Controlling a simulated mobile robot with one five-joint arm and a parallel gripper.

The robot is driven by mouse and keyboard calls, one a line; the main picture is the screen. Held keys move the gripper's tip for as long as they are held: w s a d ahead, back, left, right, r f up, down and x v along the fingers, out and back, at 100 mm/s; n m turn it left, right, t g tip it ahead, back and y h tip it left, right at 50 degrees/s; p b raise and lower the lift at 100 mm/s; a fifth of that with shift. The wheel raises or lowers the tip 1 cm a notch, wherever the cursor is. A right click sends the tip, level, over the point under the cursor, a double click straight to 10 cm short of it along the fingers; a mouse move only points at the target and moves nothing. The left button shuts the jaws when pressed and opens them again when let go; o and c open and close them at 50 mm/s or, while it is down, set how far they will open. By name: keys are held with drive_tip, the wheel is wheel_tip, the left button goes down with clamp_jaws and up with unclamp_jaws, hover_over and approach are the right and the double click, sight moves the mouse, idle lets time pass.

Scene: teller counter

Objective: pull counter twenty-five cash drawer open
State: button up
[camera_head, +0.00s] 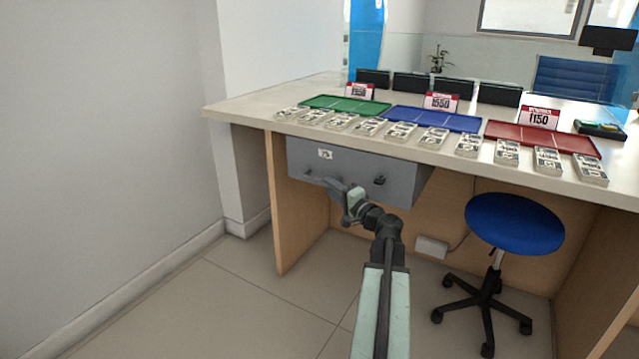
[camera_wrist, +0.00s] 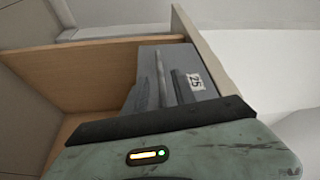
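The grey cash drawer (camera_head: 346,164) hangs under the left part of the counter. Dark handle mounts (camera_head: 380,180) stand out from the drawer front. My gripper (camera_head: 333,186) is at the lower middle of the front, close to the handle. It covers part of the handle, so I cannot tell whether it touches. In the wrist view the grey drawer (camera_wrist: 150,62) is just ahead of my gripper.
The counter top (camera_head: 240,106) carries green (camera_head: 345,105), blue (camera_head: 432,119) and red (camera_head: 541,136) trays, with several banknote bundles along its front edge. A wooden side panel (camera_head: 298,215) stands left of the drawer. A blue stool (camera_head: 514,223) stands at the right. Floor is clear at the left.

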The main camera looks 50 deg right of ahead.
sight(319, 179)
drive_tip(key=w, duration=0.4)
drive_tip(key=w+d, duration=0.1)
drive_tip(key=w, duration=0.1)
drive_tip(key=shift+w+r, duration=0.2)
drive_tip(key=shift+w, duration=0.1)
clamp_jaws()
idle(0.4)
drive_tip(key=shift+a, duration=0.1)
idle(0.4)
